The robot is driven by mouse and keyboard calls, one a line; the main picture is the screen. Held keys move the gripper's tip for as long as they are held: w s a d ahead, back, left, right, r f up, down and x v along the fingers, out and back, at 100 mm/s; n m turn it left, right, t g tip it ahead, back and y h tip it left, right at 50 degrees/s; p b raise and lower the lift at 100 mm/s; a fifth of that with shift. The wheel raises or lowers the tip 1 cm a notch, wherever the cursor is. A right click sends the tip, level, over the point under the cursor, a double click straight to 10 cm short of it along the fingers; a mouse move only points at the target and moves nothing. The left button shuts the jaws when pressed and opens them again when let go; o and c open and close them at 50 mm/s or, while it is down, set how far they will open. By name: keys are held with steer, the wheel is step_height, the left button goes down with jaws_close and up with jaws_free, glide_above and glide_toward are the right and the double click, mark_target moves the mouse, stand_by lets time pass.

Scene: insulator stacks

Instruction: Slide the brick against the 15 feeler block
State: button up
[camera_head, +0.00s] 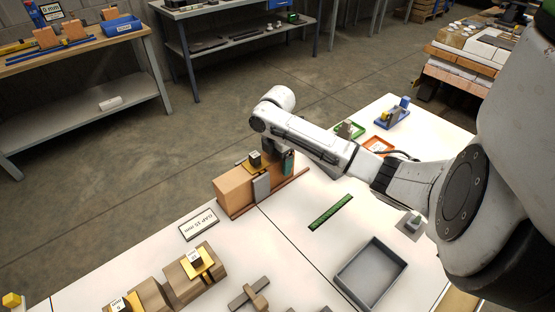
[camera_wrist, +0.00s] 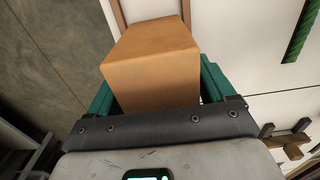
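The brick (camera_wrist: 152,70) is a plain orange-tan block. In the wrist view it fills the space between the two green fingers of my gripper (camera_wrist: 160,95), with no clear gap on either side. In the head view my gripper (camera_head: 287,163) is at the right end of a tan block row (camera_head: 235,190), and my arm partly hides that end. The feeler block (camera_head: 255,160), a black handle on a yellow plate with a grey tongue, stands in this row. Its number is too small to read. I cannot tell whether the brick touches the grey tongue.
A brown rail (camera_head: 291,186) runs along the row's front. A "GAP 15 mm" sign (camera_head: 198,224) lies at left. A grey tray (camera_head: 371,274) and a green strip (camera_head: 330,212) lie at right.

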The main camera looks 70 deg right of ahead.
steer(key=c, duration=1.1)
steer(key=shift+w+a, duration=0.3)
steer(key=shift+a, duration=0.2)
steer(key=o, duration=1.5)
steer(key=shift+c, duration=0.2)
steer(key=shift+r, duration=0.1)
step_height(320, 180, up, 10)
steer(key=shift+p, duration=0.3)
steer(key=shift+r, duration=0.3)
